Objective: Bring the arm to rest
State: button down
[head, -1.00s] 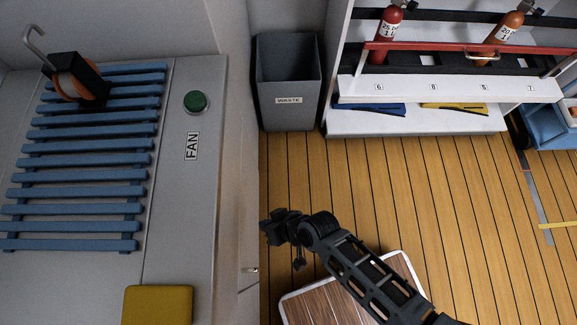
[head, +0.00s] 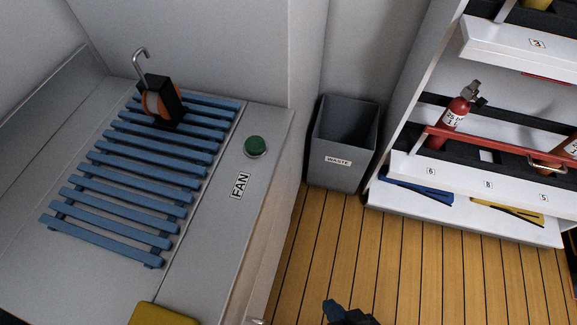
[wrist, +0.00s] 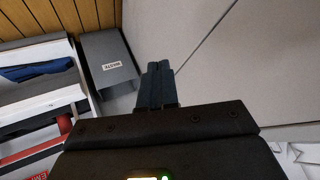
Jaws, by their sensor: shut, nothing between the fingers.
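My gripper (wrist: 157,85) shows in the wrist view with its dark fingers together and nothing between them. In the head view only a dark piece of my arm's end (head: 345,314) shows at the bottom edge, over the wooden floor; the rest of the arm is out of that view. In the wrist view the fingers stand in front of a plain pale panel wall, to the right of the grey waste bin. I cannot tell how far they are from the wall.
The counter holds a blue slatted rack (head: 130,178), an orange-and-black reel (head: 158,103) and a green FAN button (head: 255,146). The waste bin (head: 340,165) stands beside a shelf (head: 475,205) with a red extinguisher (head: 451,118). Wooden floor (head: 400,260) in front is clear.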

jog(key=s+d+r+t+h, duration=0.1)
jog(key=s+d+r+t, duration=0.1)
jog(key=r, duration=0.7)
jog(key=s+d+r+t+h, duration=0.1)
jog(key=s+d+r+t, duration=0.1)
jog(key=d+r, duration=0.4)
jog(key=s+d+r+t+h, duration=0.2)
jog(key=s+d+r+t, duration=0.1)
jog(key=r, duration=1)
jog(key=shift+s+d, duration=0.4)
jog(key=shift+s, duration=0.45)
jog(key=shift+r, duration=0.1)
